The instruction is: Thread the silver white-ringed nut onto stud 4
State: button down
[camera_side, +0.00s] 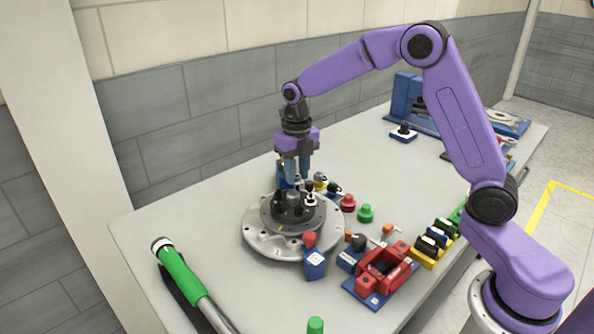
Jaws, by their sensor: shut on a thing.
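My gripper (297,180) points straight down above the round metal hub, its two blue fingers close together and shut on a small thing. I take it for the silver white-ringed nut, but it is mostly hidden between the fingertips and too small to make out. The chassis fixture is a round silver flange (262,243) with a darker raised hub (284,222) and several dark upright studs around a central boss (292,198). A small dark piece with a white ring (310,199) stands at the hub's right rear, just below and right of the fingers. Stud numbers cannot be read.
Red (348,203) and green (366,213) knobs, a blue block with a red top (314,262), a red fixture (383,272) and a yellow rack (430,245) crowd the right. A green-handled tool (180,272) lies at left. The table's far middle is clear.

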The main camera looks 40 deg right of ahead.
jog(key=shift+m, duration=1)
jog(key=shift+m, duration=1)
jog(key=shift+f, duration=0.55)
jog(key=shift+f, duration=0.25)
jog(key=shift+f, duration=0.45)
jog(key=shift+s+f+m, duration=0.1)
jog(key=shift+m, duration=1.6)
